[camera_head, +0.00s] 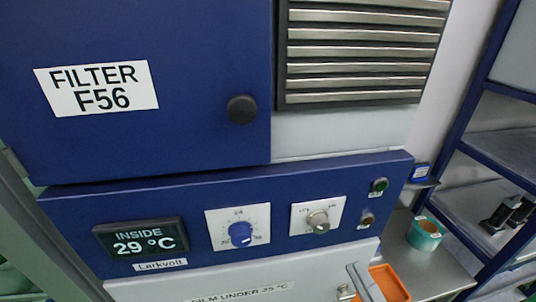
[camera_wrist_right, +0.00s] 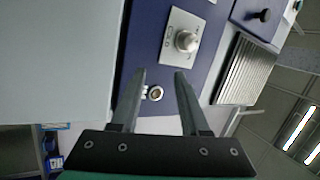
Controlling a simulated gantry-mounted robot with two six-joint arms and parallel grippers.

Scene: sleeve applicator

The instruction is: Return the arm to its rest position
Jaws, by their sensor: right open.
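My right gripper (camera_wrist_right: 160,77) shows in the right wrist view with its two dark grey fingers apart. Nothing is held between them. Behind the fingers is the blue control panel, with a round amber-looking button (camera_wrist_right: 155,93) visible in the gap and a silver knob (camera_wrist_right: 186,41) beyond the fingertips. In the head view, a pale grey piece (camera_head: 366,282) stands at the bottom edge; I cannot tell whether it is part of my right gripper or a handle. My left gripper is in neither view.
The blue control panel (camera_head: 85,215) carries a display (camera_head: 140,240), a blue dial (camera_head: 240,234), a silver knob (camera_head: 318,221) and green (camera_head: 379,185) and amber (camera_head: 368,219) buttons. An orange container (camera_head: 390,283) and teal tub (camera_head: 425,234) stand right, near blue-framed shelving (camera_head: 470,125).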

